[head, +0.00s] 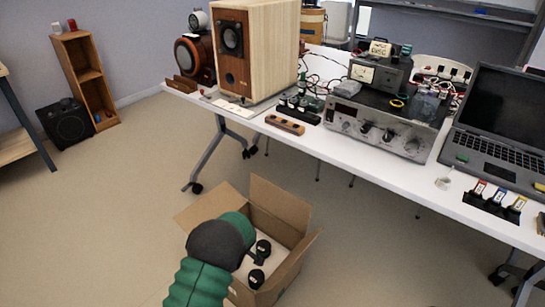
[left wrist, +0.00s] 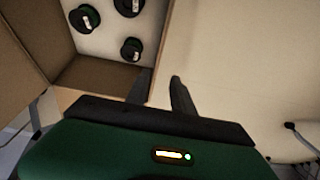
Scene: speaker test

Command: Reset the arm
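My left arm (head: 212,250), green with a dark grey joint, reaches over an open cardboard box on the floor in the head view; its fingers are not clear there. My right gripper is in neither view.
The cardboard box (head: 280,201) has raised flaps and holds black pieces (head: 263,249). A white table (head: 322,141) carries a wooden speaker (head: 273,50), a silver amplifier (head: 384,130) and a laptop (head: 498,125). A wooden shelf (head: 82,72) stands back left.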

